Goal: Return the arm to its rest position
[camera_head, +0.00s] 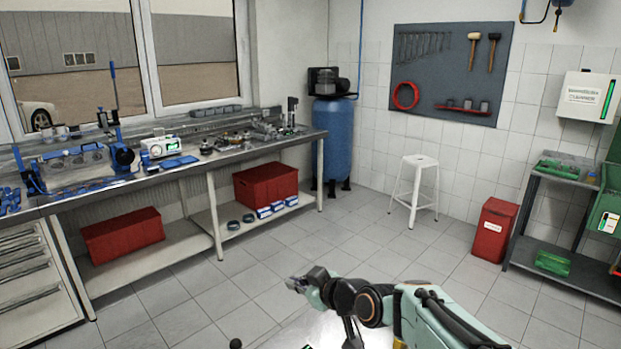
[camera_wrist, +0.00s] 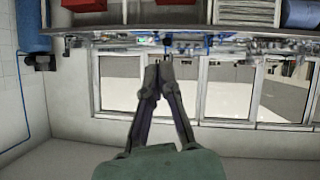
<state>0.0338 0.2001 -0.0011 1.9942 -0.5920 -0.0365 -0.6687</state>
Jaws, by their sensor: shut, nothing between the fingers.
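My gripper (camera_head: 294,284) is at the bottom middle of the head view, at the end of my green and black arm. It is held out over the tiled floor, well apart from the workbench. In the wrist view the fingers (camera_wrist: 159,72) are together at their tips, with nothing between them. The wrist view is upside down, with the window behind the fingers and the bench along the top.
A long workbench (camera_head: 176,164) with tools and engine parts runs along the left under the window. Red bins (camera_head: 123,236) sit on its lower shelf. A white stool (camera_head: 418,162), red box (camera_head: 494,230) and dark shelf unit (camera_head: 567,228) stand right. The middle floor is clear.

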